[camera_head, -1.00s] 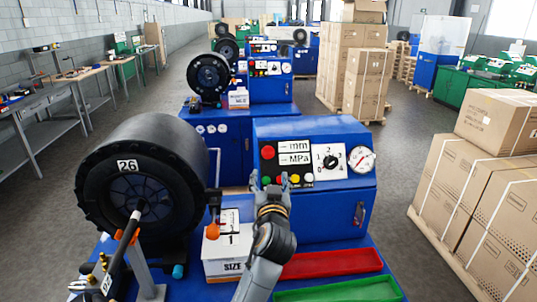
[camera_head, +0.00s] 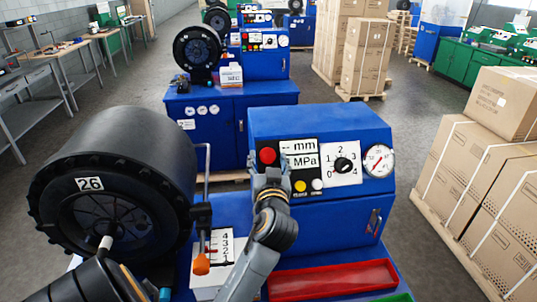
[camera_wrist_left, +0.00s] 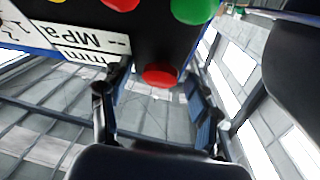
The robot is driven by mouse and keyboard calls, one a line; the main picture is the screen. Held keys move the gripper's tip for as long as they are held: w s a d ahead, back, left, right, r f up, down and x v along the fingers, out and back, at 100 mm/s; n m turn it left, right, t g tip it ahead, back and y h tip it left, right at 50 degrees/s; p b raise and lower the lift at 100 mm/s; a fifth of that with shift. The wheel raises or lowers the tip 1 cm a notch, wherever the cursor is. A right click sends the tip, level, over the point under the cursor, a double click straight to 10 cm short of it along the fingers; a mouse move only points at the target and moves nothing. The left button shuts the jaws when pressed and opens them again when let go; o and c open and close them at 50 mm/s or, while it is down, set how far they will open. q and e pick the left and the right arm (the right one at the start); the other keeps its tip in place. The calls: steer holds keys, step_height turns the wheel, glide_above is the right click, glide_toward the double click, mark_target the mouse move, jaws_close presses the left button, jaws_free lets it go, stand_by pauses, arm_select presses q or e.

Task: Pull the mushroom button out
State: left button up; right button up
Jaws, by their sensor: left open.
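The red mushroom button (camera_head: 267,155) is at the upper left of the black panel on the blue machine (camera_head: 320,121). My left gripper (camera_head: 271,172) is open just below and in front of it, its fingertips pointing up at the panel. In the left wrist view the red mushroom button (camera_wrist_left: 160,75) appears between the two open fingers (camera_wrist_left: 157,90), with a gap on both sides. I cannot tell how deep the fingertips reach around it. The gripper hides part of the lower button row; the yellow button (camera_head: 300,186) and white button (camera_head: 317,184) still show. My right gripper is not in view.
A dial knob (camera_head: 343,164) and gauge (camera_head: 379,160) sit to the right of the buttons. A large black wheel (camera_head: 110,190) numbered 26 and an orange-knobbed lever (camera_head: 201,264) stand left. A red tray (camera_head: 332,279) lies in front. Boxes (camera_head: 490,180) stand far right.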

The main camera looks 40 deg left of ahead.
arm_select(q)
steer(key=shift+s+d+r, duration=0.15)
steer(key=shift+s+d, duration=0.05)
steer(key=shift+s, duration=0.05)
steer(key=shift+c, duration=0.5)
steer(key=c, duration=0.4)
jaws_close()
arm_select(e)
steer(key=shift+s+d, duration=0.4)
arm_select(q)
steer(key=shift+d+r, duration=0.1)
steer(key=shift+d, duration=0.05)
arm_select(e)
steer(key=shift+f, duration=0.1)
arm_select(q)
steer(key=shift+s+d+r, duration=0.15)
steer(key=shift+s+r, duration=0.05)
steer(key=o, duration=0.5)
jaws_free()
steer(key=shift+s+d, duration=0.15)
steer(key=shift+d, duration=0.05)
steer(key=v, duration=0.7)
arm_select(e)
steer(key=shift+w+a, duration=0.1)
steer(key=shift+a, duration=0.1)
